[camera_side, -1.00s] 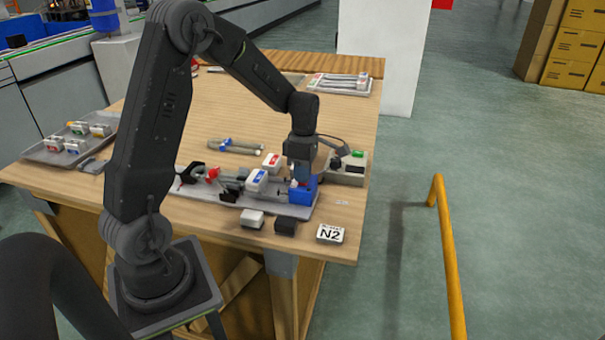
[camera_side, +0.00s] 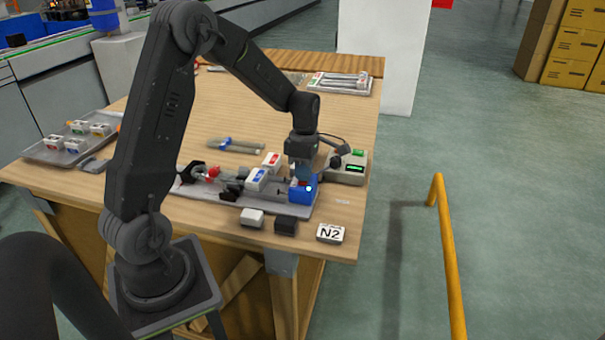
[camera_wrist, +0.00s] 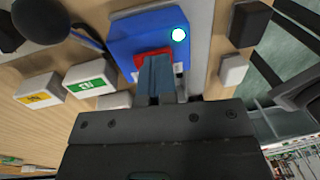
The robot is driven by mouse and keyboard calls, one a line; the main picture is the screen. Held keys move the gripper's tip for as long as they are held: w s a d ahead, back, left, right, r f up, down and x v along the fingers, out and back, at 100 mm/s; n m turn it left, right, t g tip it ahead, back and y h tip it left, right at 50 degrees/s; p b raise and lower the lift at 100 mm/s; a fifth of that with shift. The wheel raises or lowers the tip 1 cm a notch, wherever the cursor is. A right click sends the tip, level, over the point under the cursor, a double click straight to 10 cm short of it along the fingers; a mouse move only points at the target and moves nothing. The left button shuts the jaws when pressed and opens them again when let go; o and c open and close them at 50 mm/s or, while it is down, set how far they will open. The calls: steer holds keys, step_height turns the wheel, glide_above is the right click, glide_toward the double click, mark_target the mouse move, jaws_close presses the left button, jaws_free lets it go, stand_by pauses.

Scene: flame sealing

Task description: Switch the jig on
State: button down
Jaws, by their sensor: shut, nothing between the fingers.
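The jig is a long grey base plate (camera_side: 292,211) along the table's front edge, with a blue box (camera_side: 303,192) at its right end. A round lamp (camera_side: 309,188) on the blue box glows cyan, and it also shows lit in the wrist view (camera_wrist: 178,35). The wrist view shows a red switch (camera_wrist: 141,61) on the blue box (camera_wrist: 142,29), partly hidden by my fingers. My gripper (camera_side: 303,179) is shut and empty, pointing down, with its tips (camera_wrist: 156,63) at the red switch. I cannot tell whether they touch it.
A grey unit (camera_side: 347,168) with a lit green display stands right behind the blue box. White blocks with red and blue labels (camera_side: 257,179) stand left of my gripper.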

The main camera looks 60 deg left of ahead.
steer(key=shift+w+a+r, duration=0.1)
steer(key=shift+w+a, duration=0.1)
steer(key=shift+a, duration=0.05)
steer(key=shift+r, duration=0.5)
step_height(320, 180, up, 13)
steer(key=s+d, duration=0.1)
steer(key=shift+s, duration=0.15)
steer(key=shift+d, duration=0.15)
steer(key=s+d+r+m+t, duration=0.1)
steer(key=s+d+m+t, duration=0.2)
steer(key=s+d+m, duration=0.5)
steer(key=s+d+r+m+t+y, duration=0.1)
steer(key=s+d+m, duration=0.7)
steer(key=m, duration=1.1)
steer(key=s+r+t, duration=0.1)
steer(key=t, duration=0.1)
steer(key=shift+t, duration=0.3)
